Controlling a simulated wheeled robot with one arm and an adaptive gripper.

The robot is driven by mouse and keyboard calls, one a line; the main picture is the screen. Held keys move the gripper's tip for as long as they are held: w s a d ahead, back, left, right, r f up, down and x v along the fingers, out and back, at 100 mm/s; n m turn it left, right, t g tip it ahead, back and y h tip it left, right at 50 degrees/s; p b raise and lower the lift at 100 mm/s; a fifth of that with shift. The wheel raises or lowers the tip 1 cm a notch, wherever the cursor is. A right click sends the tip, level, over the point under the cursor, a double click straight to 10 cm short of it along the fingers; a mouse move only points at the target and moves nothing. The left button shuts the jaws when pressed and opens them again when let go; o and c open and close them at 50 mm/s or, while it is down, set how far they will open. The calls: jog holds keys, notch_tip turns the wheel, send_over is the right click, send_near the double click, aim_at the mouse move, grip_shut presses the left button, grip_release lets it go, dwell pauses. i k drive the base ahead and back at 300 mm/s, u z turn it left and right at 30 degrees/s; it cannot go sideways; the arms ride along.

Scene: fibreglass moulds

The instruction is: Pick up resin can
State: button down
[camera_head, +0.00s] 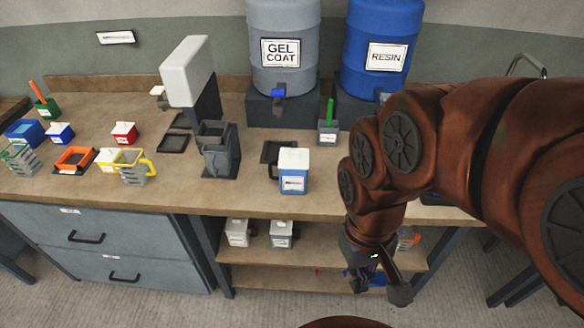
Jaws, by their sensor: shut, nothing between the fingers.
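A blue and white can (293,171) with a dark handle stands upright near the bench's front edge, left of my arm. Its label is too small to read, so I cannot confirm that it is the resin can. The large blue drum (382,38) marked RESIN stands at the back of the bench. My gripper (379,288) hangs in front of the bench, below the top and right of the can, pointing down. It is shut and empty, well apart from the can. My arm hides part of the bench to its right.
A grey GEL COAT drum (284,45) stands beside the blue drum. A dark grey container (217,148) and a yellow-handled jug (131,167) stand left of the can. Two small cans (237,232) (282,234) sit on the shelf below.

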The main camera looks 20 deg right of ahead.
aim_at(294, 181)
jog(key=u, duration=0.6)
jog(key=k, duration=0.8)
jog(key=u, duration=0.9)
jog(key=k, duration=0.4)
jog(key=z, duration=0.35)
jog(key=i, duration=0.65)
jog(key=z, duration=0.4)
